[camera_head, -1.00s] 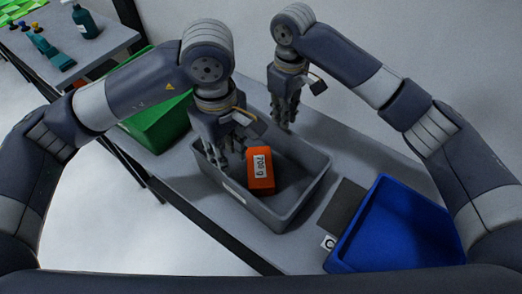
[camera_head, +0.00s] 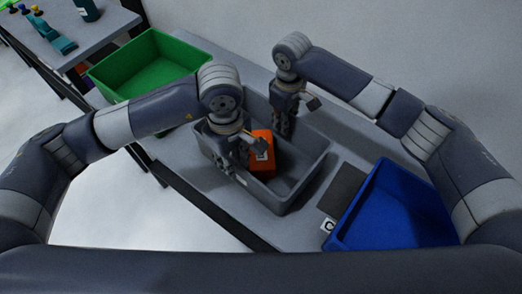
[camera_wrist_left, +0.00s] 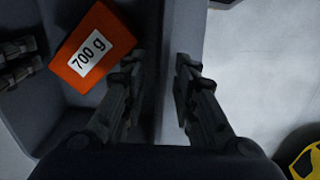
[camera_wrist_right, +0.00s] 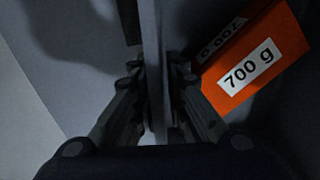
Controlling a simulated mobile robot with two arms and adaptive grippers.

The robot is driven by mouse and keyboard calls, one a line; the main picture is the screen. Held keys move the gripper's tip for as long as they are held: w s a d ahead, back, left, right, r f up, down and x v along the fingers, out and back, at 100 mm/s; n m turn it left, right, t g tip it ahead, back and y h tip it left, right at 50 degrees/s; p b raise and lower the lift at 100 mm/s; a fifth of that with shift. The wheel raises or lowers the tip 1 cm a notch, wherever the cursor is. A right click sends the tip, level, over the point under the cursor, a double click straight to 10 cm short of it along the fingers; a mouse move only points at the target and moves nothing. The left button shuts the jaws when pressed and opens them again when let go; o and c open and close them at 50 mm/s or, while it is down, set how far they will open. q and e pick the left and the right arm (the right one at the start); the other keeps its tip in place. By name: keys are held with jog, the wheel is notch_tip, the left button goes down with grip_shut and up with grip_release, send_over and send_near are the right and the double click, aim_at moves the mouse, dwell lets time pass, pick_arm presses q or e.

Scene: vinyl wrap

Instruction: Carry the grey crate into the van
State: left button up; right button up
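The grey crate (camera_head: 292,203) stands on the grey table with an orange block (camera_head: 263,146) inside, labelled 700 g in the left wrist view (camera_wrist_left: 92,48). My left gripper (camera_head: 242,168) is at its near-left wall. In the left wrist view its fingers (camera_wrist_left: 158,75) stand apart astride the wall, one inside and one outside, with a gap showing. My right gripper (camera_head: 283,130) is at the far wall. In the right wrist view its fingers (camera_wrist_right: 155,75) lie close against both sides of the wall, seemingly gripping it. The van is not recognisable in these views.
An empty green crate (camera_head: 118,84) stands behind left, and a blue crate (camera_head: 335,238) stands to the right beside a dark flat panel (camera_head: 342,188). A side table (camera_head: 88,36) holds a bottle and small items. Pale floor lies open at left.

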pick_arm(q)
jog(key=shift+f, duration=0.5)
pick_arm(e)
jog(key=shift+f, duration=0.5)
pick_arm(q)
jog(key=c, duration=0.3)
pick_arm(e)
grip_shut()
pick_arm(q)
grip_shut()
jog(key=shift+w+r, duration=0.1)
jog(key=shift+r, duration=0.2)
pick_arm(e)
jog(key=shift+w+r, duration=0.1)
jog(key=shift+r, duration=0.2)
